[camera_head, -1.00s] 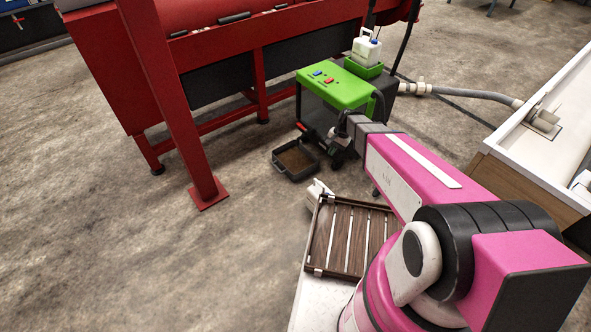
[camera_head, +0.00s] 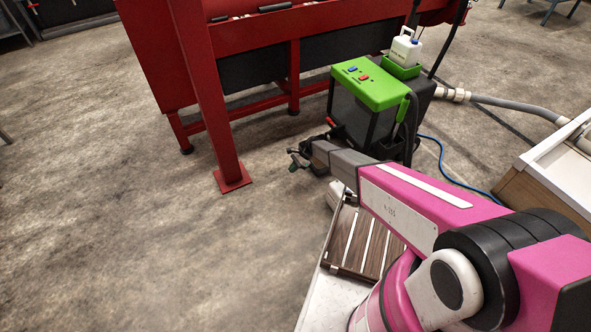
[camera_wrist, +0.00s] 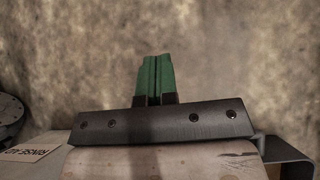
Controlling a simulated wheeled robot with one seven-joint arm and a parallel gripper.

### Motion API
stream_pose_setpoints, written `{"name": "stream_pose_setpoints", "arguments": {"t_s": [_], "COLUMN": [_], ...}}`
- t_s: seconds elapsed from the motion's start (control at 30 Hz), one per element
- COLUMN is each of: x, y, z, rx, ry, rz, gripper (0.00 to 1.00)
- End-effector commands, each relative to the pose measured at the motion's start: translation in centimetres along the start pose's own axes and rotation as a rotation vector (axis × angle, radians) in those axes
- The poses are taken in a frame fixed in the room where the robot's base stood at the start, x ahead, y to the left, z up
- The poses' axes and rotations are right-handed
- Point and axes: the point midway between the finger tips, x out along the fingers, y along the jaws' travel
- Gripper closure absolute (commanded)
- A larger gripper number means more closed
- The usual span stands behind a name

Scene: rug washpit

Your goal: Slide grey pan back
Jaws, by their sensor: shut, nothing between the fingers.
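The grey pan cannot be made out now in the head view; my arm covers the floor in front of the green-topped machine (camera_head: 370,85), where it could be hidden. My gripper (camera_head: 293,166) is just left of the machine's front, over the concrete floor. In the wrist view its green fingertips (camera_wrist: 155,76) are together with nothing between them. No pan can be identified with certainty in the wrist view.
A red steel frame with a post (camera_head: 205,95) stands left of the machine. A white jug (camera_head: 405,48) sits behind the machine's green top. A slatted wooden rack (camera_head: 362,240) lies below my arm. A blue hose (camera_head: 455,172) runs at right. The left floor is clear.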

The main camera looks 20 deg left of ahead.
Motion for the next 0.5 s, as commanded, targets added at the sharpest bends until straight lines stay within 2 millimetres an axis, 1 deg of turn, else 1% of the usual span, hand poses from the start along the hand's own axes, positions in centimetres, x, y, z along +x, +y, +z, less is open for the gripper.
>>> {"name": "stream_pose_setpoints", "arguments": {"t_s": [0.03,0.5], "x": [-0.8,-7.1], "y": [-0.1,-0.1], "z": [-0.9,-7.2], "rx": [0.001,-0.001], "ry": [0.0,0.002], "rz": [-0.002,-0.001], "gripper": [1.0,1.0]}}
